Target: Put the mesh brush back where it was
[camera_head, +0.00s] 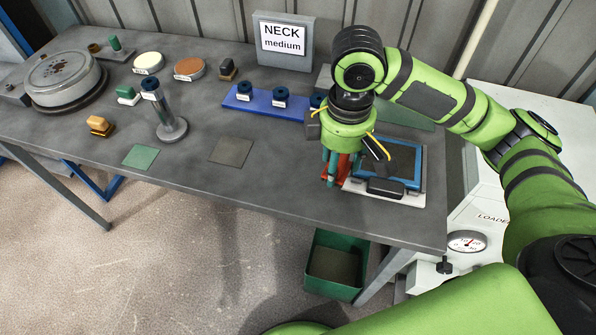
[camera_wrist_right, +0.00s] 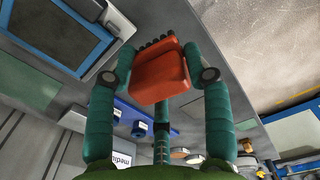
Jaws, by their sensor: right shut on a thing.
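My right gripper (camera_head: 334,176), with teal fingers, points down over the table's right part, just left of the blue-framed mesh tray (camera_head: 419,168). It is shut on an orange-red brush (camera_head: 343,170), which I take for the mesh brush. In the right wrist view the brush (camera_wrist_right: 158,80) sits between the fingertips, with a row of dark bristle tufts along its far edge. In the head view the fingers hide most of it. I cannot tell whether it touches the table. My left gripper is not in view.
A blue rack (camera_head: 262,101) with dark ring-like pieces stands behind my gripper. A black block (camera_head: 385,188) lies at the tray's front edge. A green bin (camera_head: 335,262) stands on the floor below. Left of my gripper, a dark square mat (camera_head: 231,152) lies flat, with bare tabletop around it.

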